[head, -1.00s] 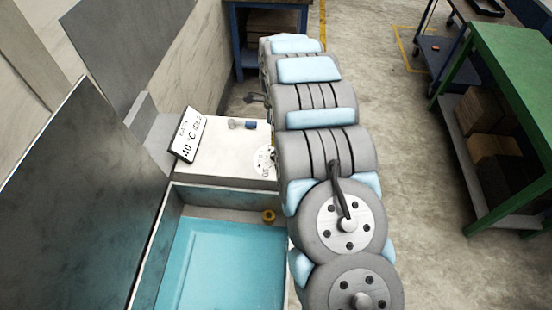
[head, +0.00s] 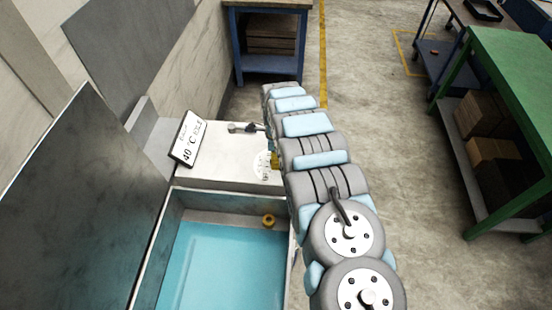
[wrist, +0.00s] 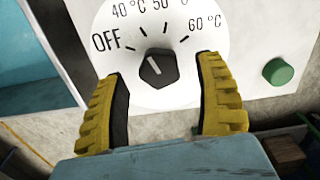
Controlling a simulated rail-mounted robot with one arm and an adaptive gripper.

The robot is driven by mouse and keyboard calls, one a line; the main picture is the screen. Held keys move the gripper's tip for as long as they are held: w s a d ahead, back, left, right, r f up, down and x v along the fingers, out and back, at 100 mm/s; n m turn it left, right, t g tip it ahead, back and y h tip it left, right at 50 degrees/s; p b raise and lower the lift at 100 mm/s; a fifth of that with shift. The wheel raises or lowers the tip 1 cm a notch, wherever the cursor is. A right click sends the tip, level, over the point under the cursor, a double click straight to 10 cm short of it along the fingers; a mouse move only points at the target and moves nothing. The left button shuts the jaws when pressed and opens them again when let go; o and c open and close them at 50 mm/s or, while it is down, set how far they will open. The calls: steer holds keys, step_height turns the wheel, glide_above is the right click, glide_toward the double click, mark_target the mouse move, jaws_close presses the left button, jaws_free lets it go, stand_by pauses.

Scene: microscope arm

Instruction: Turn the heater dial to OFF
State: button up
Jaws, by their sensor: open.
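The heater dial (wrist: 156,68) is a dark knob on a white round scale marked OFF, 40 °C, 50 °C (partly cut off) and 60 °C in the wrist view. Its pale line appears to point up and slightly left, toward the 40 °C side and away from the OFF label (wrist: 105,41). My gripper (wrist: 162,70) is open, its yellow ribbed fingers on the left and right of the knob with gaps on both sides. In the head view the dial's white scale (head: 261,164) shows partly, the rest hidden by my arm.
A green button (wrist: 278,72) sits right of the dial. The tilted display (head: 187,139) reads 40 °C. A green table (head: 505,75) stands at right.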

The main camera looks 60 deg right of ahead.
steer(key=shift+f, duration=0.9)
steer(key=c, duration=1.2)
steer(key=shift+n, duration=0.3)
steer(key=n, duration=0.3)
steer(key=shift+w, duration=0.1)
steer(key=n, duration=0.4)
steer(key=shift+b, duration=0.35)
steer(key=shift+n, duration=0.3)
